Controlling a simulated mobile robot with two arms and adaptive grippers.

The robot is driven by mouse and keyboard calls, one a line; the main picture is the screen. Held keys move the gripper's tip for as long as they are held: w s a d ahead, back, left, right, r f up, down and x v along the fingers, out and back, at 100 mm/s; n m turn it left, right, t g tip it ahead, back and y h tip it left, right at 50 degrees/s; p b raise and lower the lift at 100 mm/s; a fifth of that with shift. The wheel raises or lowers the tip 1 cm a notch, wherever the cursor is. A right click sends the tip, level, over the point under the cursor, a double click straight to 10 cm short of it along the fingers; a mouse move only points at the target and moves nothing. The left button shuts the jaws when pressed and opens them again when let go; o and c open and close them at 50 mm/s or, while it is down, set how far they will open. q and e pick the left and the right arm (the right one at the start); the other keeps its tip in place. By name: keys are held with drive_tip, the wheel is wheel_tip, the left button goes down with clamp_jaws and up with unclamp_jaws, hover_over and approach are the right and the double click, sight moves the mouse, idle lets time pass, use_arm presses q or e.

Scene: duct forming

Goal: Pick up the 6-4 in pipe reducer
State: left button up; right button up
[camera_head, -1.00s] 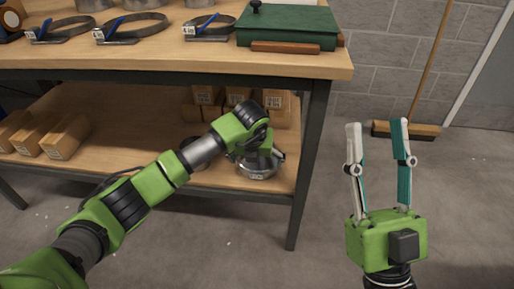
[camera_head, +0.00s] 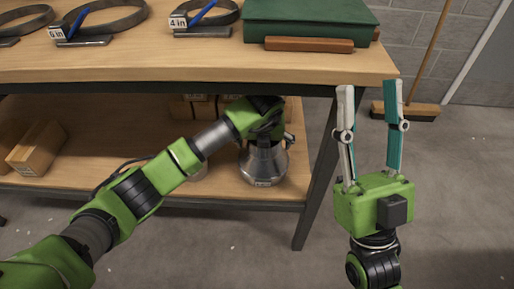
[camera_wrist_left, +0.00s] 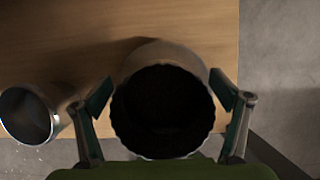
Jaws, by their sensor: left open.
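A shiny metal reducer (camera_head: 263,165), wide at the bottom and narrower at the top, stands upright on the lower wooden shelf near its right end. A small label at its base is too small to read. My left gripper (camera_wrist_left: 161,93) is at its top, partly hidden by my wrist in the head view. In the left wrist view the open fingers are on either side of the reducer's dark round opening (camera_wrist_left: 162,112), with no clear grip on it. My right gripper (camera_head: 369,88) is open and empty, pointing up right of the table.
A second round metal piece (camera_wrist_left: 27,114) stands left of the reducer. Cardboard boxes (camera_head: 38,147) lie on the shelf, with more behind my arm. A table leg (camera_head: 318,190) is close on the right. The tabletop (camera_head: 200,68) overhangs the shelf and holds clamps and a green case (camera_head: 305,22).

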use_arm(q)
drive_tip(key=shift+d, duration=0.1)
drive_tip(key=c, duration=1.4)
